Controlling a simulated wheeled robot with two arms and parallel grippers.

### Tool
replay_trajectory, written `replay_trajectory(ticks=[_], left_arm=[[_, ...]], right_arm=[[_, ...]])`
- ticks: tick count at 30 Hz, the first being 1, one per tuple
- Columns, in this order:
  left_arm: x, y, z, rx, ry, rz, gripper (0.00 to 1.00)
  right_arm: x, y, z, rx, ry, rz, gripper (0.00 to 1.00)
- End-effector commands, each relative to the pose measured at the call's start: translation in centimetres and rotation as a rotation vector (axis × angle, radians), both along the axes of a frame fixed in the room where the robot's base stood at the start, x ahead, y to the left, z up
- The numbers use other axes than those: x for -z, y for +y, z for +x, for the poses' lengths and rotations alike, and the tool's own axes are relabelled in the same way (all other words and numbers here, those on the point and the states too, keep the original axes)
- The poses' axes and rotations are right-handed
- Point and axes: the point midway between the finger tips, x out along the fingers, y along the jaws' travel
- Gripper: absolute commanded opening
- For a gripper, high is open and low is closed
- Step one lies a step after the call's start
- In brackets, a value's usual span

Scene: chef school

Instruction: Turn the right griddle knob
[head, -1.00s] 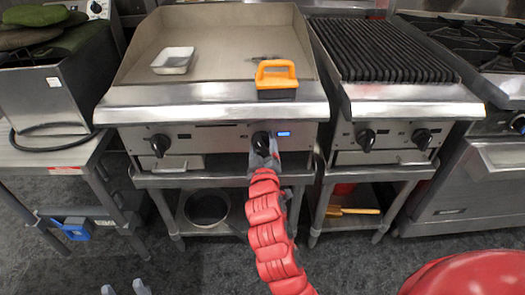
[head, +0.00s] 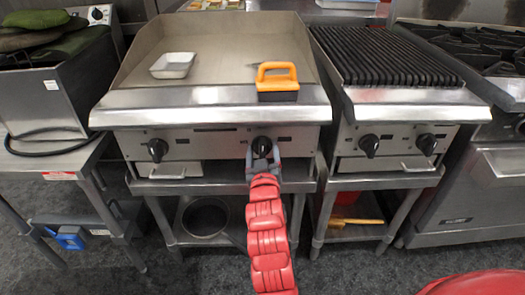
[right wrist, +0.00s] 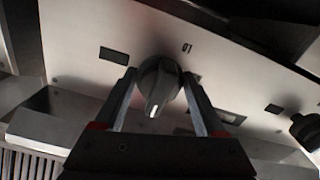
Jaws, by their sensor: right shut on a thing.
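The right griddle knob (head: 262,145) is a dark round knob on the steel front panel of the griddle (head: 215,65). My right gripper (head: 262,164) reaches it from below and in front. In the right wrist view the knob (right wrist: 158,84) sits between the two fingers of my right gripper (right wrist: 158,100), which is shut on it. A white mark on the knob's grip shows there. The left griddle knob (head: 157,149) is free, with nothing touching it. My left gripper is not in view.
An orange-handled block (head: 277,80) and a white dish (head: 173,65) stand on the griddle plate. A charbroiler (head: 385,60) with two knobs stands close on the right. A side table (head: 60,160) stands on the left. A shelf with a round pot (head: 206,217) lies below the griddle.

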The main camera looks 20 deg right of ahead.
Motion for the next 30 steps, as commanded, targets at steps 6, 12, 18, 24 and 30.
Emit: replay_trajectory(ticks=[6, 12, 18, 24, 30], left_arm=[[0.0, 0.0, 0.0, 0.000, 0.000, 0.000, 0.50], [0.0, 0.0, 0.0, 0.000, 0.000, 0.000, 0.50], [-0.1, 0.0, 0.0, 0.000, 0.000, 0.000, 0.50], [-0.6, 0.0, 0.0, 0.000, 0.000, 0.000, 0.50], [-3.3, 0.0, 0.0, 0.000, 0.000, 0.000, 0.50]], right_arm=[[0.3, 0.0, 0.0, 0.001, 0.007, 0.002, 0.17], [0.2, 0.0, 0.0, 0.000, 0.005, 0.001, 0.84], [0.1, 0.1, -0.2, 0.000, 0.003, 0.001, 0.84], [0.1, 0.9, -2.5, -0.004, 0.005, -0.001, 0.84], [-0.7, 2.1, -6.7, -0.005, 0.010, 0.003, 0.84]])
